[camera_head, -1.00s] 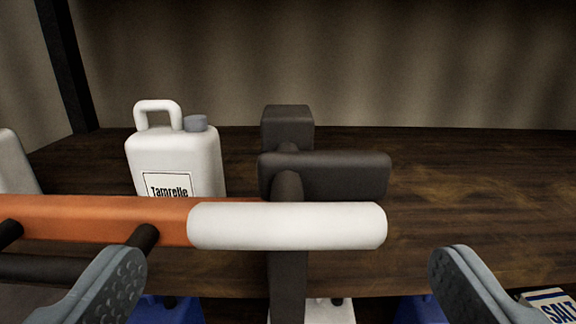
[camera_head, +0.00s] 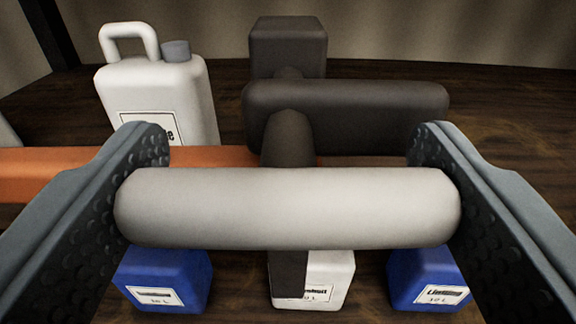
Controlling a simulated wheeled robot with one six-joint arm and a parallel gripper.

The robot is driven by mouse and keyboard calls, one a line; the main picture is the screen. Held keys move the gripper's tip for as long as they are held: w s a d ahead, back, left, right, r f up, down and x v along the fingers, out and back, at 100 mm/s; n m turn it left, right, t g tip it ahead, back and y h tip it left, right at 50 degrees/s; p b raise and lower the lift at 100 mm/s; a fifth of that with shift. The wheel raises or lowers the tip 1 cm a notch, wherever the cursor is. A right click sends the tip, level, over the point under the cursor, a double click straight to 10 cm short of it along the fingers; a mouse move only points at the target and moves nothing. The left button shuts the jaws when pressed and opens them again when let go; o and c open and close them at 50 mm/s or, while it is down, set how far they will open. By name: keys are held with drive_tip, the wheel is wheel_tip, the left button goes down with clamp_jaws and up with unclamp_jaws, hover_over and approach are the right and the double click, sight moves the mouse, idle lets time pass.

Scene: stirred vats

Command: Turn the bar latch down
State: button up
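The bar latch has a thick white bar (camera_head: 290,208) lying level across the middle of the view, in front of a dark upright stem (camera_head: 288,140). Behind it are a dark horizontal bar (camera_head: 350,110) and a dark block (camera_head: 287,48). My gripper (camera_head: 289,140) is open wide, one finger at each end of the white bar. The bar's ends lie close to the textured pads and cover part of them. I cannot tell whether they touch. The fingertips reach past the bar.
An orange beam (camera_head: 30,172) runs behind the bar. A white jug (camera_head: 157,90) stands at the back left on the wooden surface (camera_head: 490,95). Below the bar are a blue container (camera_head: 160,278) at left, a white one (camera_head: 325,280) and another blue one (camera_head: 428,278).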

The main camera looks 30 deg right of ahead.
drive_tip(key=shift+m, duration=0.3)
drive_tip(key=m, duration=0.3)
drive_tip(key=shift+m, duration=0.3)
drive_tip(key=m, duration=0.4)
drive_tip(key=shift+m, duration=0.3)
drive_tip(key=m, duration=0.4)
drive_tip(key=shift+f, duration=0.1)
drive_tip(key=shift+m, duration=2.5)
drive_tip(key=shift+s+f, duration=0.1)
drive_tip(key=o, duration=0.9)
drive_tip(key=shift+d, duration=0.1)
